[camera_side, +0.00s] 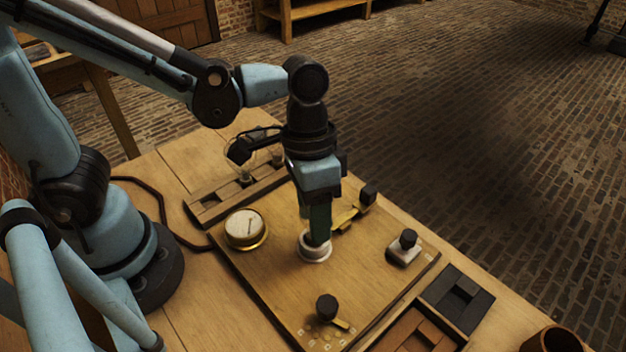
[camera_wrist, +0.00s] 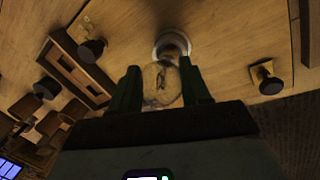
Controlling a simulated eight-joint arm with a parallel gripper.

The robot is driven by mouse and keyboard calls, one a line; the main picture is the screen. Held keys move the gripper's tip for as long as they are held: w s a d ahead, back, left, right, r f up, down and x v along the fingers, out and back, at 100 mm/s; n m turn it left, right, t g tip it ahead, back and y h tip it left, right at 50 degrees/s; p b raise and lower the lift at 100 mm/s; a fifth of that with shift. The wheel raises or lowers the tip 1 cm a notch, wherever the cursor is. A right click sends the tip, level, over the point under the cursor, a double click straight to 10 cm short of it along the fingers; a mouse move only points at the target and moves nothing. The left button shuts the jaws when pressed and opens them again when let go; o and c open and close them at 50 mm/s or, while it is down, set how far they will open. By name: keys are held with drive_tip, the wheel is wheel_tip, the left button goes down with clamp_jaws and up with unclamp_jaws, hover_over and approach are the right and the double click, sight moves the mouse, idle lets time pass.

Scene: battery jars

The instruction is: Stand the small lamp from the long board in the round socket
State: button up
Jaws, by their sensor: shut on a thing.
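The small lamp (camera_wrist: 160,84) is a clear glass bulb between the two dark green fingers of my gripper (camera_wrist: 161,88) in the wrist view. In the side view my gripper (camera_side: 319,240) points down over the round socket (camera_side: 314,252), a pale ring on the wooden panel. The fingers hide the lamp there. The socket ring (camera_wrist: 172,42) shows just beyond the bulb in the wrist view; I cannot tell whether the lamp's base sits inside it. The long board (camera_side: 208,210) lies behind the panel, with glass and small posts on it, partly behind my wrist.
The panel (camera_side: 270,290) carries a round dial (camera_side: 245,229) left of the socket, a brass switch (camera_side: 347,215) close behind it, and black knobs (camera_side: 327,307) and (camera_side: 407,240). A tray with brown and black blocks (camera_side: 455,297) and a brown pot (camera_side: 553,341) stand at right.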

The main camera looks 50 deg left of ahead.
drive_tip(key=shift+f, duration=0.3)
drive_tip(key=o, duration=0.9)
drive_tip(key=shift+v, duration=5.45)
drive_tip(key=w+a+f+n+t, duration=0.1)
drive_tip(key=a+t, duration=0.1)
drive_tip(key=a, duration=0.2)
drive_tip(key=w+a+f+n+t+y, duration=0.1)
drive_tip(key=a+n+t, duration=0.1)
drive_tip(key=a, duration=0.3)
drive_tip(key=w+a+f+n+t+y, duration=0.1)
drive_tip(key=a+f+t, duration=0.1)
drive_tip(key=a+t, duration=0.2)
drive_tip(key=shift+w+a+n, duration=0.1)
drive_tip(key=shift+a+n, duration=0.2)
drive_tip(key=shift+a, duration=0.15)
